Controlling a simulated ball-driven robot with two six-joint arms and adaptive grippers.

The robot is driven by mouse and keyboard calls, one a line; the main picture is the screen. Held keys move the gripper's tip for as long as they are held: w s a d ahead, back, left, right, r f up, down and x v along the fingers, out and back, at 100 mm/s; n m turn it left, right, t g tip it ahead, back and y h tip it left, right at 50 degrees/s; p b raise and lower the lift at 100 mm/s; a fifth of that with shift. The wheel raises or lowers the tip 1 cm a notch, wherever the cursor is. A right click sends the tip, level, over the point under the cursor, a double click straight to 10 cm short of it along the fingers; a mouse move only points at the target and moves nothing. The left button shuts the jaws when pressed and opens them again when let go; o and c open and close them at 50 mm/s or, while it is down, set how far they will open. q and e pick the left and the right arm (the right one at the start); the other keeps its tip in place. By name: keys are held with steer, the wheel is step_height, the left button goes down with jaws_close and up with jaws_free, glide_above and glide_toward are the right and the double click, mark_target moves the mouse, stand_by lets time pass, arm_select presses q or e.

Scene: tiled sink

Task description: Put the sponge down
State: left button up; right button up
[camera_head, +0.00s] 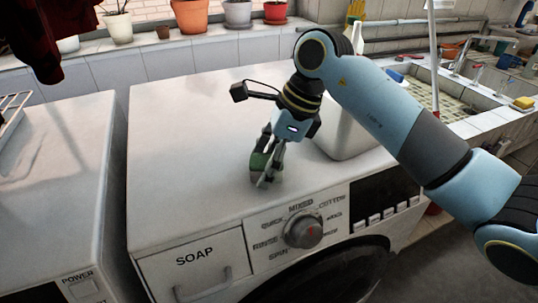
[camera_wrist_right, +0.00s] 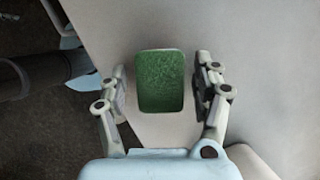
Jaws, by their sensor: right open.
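A green sponge (camera_head: 260,161) is at the fingers of my right gripper (camera_head: 268,172), over the front part of the washing machine's white top (camera_head: 190,120). In the right wrist view the sponge (camera_wrist_right: 160,81) lies between the two fingers of my right gripper (camera_wrist_right: 162,90). A gap shows on each side of it, so the fingers are open and apart from it. The sponge appears to rest on the white top, partly hidden by the fingers in the head view. My left gripper is not in view.
A white container (camera_head: 345,135) stands behind my right arm. A second white machine (camera_head: 60,150) is at left, past a narrow gap. Flower pots (camera_head: 190,15) line the ledge behind. A tiled sink (camera_head: 430,95) is at right, with a yellow sponge (camera_head: 523,103) on its edge. The left part of the top is clear.

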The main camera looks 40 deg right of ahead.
steer(key=shift+r, duration=0.3)
steer(key=b+v, duration=0.2)
steer(key=v, duration=0.9)
steer(key=shift+d+r, duration=0.15)
steer(key=shift+r, duration=0.15)
steer(key=shift+s, duration=0.15)
